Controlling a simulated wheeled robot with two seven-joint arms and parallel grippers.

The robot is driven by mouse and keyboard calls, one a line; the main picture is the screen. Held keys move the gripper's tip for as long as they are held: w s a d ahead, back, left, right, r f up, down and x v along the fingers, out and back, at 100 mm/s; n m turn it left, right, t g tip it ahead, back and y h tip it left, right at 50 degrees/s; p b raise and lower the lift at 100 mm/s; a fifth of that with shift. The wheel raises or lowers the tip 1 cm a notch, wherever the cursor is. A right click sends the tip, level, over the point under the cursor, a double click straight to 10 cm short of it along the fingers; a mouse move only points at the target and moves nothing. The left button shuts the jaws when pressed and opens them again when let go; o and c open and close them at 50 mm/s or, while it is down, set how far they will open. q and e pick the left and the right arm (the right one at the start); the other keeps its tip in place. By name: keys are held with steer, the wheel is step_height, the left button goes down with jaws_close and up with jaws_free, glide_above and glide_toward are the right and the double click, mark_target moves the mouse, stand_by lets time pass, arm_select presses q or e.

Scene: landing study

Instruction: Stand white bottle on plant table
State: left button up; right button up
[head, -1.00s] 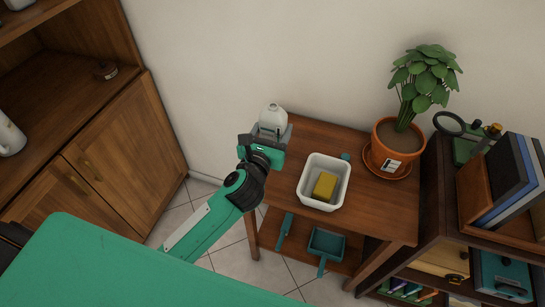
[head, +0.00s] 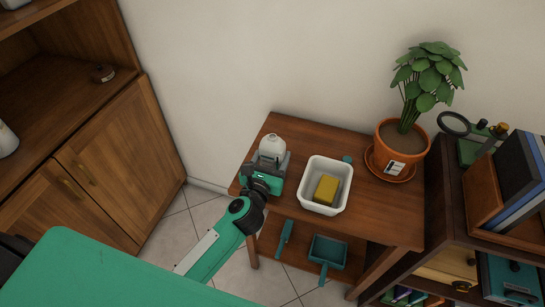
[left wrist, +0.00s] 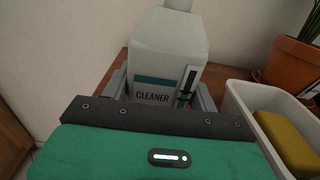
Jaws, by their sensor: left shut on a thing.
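The white bottle (head: 272,146), labelled CLEANER in the left wrist view (left wrist: 165,65), is upright between the fingers of my left gripper (head: 270,162). The gripper is shut on it, and its body hides the bottle's base. In the head view the bottle is over the left part of the wooden plant table (head: 300,130). I cannot tell whether its base touches the tabletop. The potted plant (head: 403,135) stands on a saucer at the table's right end. My right gripper is not in view.
A white tub (head: 310,203) with a yellow sponge (head: 326,190) stands just right of the gripper. A teal dustpan (head: 327,250) and brush (head: 285,238) lie on the lower shelf. A shelf unit with books (head: 510,180) is at the right, a cabinet (head: 125,165) at the left.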

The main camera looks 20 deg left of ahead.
arm_select(q)
steer(key=o, duration=0.6)
steer(key=shift+f, duration=0.15)
steer(key=o, duration=0.5)
